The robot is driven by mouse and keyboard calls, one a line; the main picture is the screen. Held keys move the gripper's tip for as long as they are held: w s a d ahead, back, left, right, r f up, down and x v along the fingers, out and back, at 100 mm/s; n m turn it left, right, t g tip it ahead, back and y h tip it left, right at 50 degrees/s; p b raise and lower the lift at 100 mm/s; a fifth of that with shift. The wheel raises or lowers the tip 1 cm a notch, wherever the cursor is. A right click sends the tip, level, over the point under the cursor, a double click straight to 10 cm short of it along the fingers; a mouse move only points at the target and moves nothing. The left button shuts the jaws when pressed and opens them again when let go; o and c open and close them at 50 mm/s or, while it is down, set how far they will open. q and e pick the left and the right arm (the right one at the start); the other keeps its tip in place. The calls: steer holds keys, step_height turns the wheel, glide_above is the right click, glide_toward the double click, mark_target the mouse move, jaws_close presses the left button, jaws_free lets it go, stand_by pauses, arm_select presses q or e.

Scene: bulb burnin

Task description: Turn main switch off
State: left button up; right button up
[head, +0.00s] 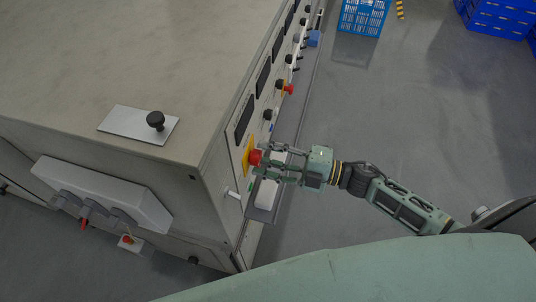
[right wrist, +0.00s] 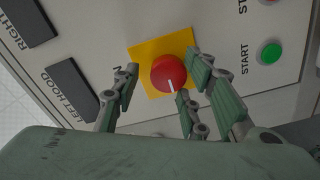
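The main switch is a red round knob (head: 254,157) on a yellow plate at the near end of the machine's side panel. In the right wrist view the knob (right wrist: 169,73) sits on its yellow square plate (right wrist: 146,52), with a white mark on its lower part. My right gripper (head: 270,158) is open in front of the switch. In the right wrist view its fingers (right wrist: 163,85) stand on both sides of the knob, with a gap visible on the left; contact on the right cannot be told. My left gripper is not in view.
The panel carries a green START button (right wrist: 270,52), dark display windows (head: 244,120) and another red knob (head: 288,88) farther along. A ledge (head: 283,130) runs below the panel.

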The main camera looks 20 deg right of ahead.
steer(key=shift+s+d+f, duration=0.15)
steer(key=shift+s+d, duration=0.2)
steer(key=shift+d, duration=0.05)
steer(key=v, duration=1.1)
steer(key=shift+w, duration=0.1)
